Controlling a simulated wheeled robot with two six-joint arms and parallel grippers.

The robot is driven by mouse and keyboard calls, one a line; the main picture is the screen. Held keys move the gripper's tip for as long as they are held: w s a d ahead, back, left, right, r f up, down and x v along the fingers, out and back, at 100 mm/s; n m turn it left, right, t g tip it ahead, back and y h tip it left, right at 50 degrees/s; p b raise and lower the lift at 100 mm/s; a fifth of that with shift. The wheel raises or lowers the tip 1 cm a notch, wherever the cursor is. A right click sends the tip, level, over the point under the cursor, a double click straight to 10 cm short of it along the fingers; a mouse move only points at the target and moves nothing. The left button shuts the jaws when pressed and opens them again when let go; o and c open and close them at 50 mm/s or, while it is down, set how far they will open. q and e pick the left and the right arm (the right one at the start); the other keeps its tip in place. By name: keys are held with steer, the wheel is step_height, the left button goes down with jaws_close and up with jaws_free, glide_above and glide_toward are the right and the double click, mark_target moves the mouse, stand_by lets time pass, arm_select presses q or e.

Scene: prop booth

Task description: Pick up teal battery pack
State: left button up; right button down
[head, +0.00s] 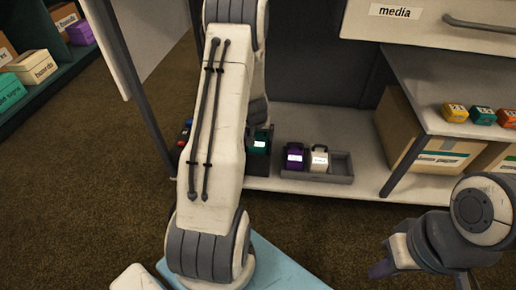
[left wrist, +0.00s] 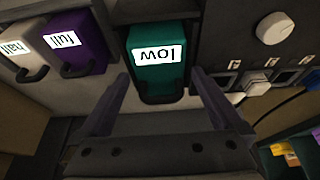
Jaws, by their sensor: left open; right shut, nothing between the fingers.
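The teal battery pack (left wrist: 158,88) has a white label reading "low", upside down in the left wrist view, and a dark handle. It also shows in the head view (head: 260,134), just right of my left arm. My left gripper (left wrist: 160,74) is open, with one finger on each side of the pack's handle end; I cannot tell whether they touch it. In the head view my left gripper is hidden behind its arm. My right gripper (head: 380,270) is shut and empty at the lower right, away from the pack.
A purple pack (head: 295,156) and a white pack (head: 319,158) stand in a grey tray (head: 343,167) right of the teal one. A panel with a knob (left wrist: 274,27) and sockets is close by. A cardboard box (head: 402,130) stands further right on the low shelf.

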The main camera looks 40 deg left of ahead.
mark_target(258, 138)
arm_select(q)
steer(key=shift+x, duration=0.8)
steer(key=shift+r, duration=0.1)
jaws_close()
arm_select(e)
steer(key=shift+f, duration=0.4)
arm_select(q)
steer(key=shift+r, duration=0.1)
arm_select(e)
steer(key=shift+r, duration=0.1)
